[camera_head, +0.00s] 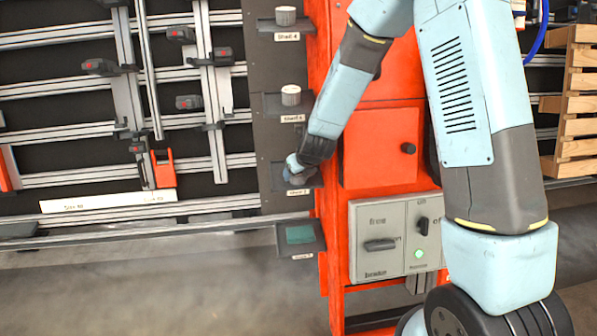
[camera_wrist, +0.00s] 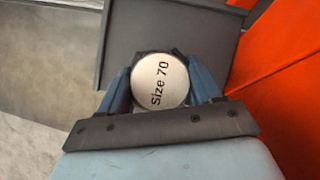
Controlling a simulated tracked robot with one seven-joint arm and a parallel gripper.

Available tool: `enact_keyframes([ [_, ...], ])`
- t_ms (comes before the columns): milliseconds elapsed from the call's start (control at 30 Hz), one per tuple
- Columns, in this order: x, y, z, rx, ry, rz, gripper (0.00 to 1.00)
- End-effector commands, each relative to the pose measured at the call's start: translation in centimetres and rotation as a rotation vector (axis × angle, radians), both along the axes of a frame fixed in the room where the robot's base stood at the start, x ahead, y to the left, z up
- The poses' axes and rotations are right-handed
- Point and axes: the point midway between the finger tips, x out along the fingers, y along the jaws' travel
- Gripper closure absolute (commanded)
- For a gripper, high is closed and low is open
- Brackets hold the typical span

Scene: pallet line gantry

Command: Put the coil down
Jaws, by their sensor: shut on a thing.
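The coil (camera_wrist: 161,81) shows in the wrist view as a round, off-white end face marked "Size 70". My gripper (camera_wrist: 160,66) is shut on it, with a blue finger on each side. The dark shelf tray (camera_wrist: 115,35) lies behind the coil; I cannot tell whether they touch. In the head view my gripper (camera_head: 297,166) is at the dark shelf column, just above a small labelled shelf (camera_head: 299,192).
Similar pale coils stand on the upper shelf (camera_head: 286,16) and the middle shelf (camera_head: 291,95). A lower shelf (camera_head: 300,253) holds a green pad (camera_head: 299,234). An orange cabinet (camera_head: 380,149) with a grey switch panel (camera_head: 395,237) stands close on the right. Metal rails (camera_head: 70,122) fill the left.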

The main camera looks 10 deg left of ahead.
Motion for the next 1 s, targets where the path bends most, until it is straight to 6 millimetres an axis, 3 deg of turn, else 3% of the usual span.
enact_keyframes([
  [100,-0.1,0.0,-0.1,-0.001,0.003,0.000,0.91],
  [133,-0.1,0.0,-0.1,-0.002,0.004,0.000,0.34],
  [367,-0.1,-0.1,-0.1,-0.001,0.003,0.000,0.12],
  [733,-0.2,-0.2,0.3,0.000,0.002,-0.002,0.10],
  [1000,-1.3,-1.1,3.0,0.000,0.000,-0.002,0.10],
])
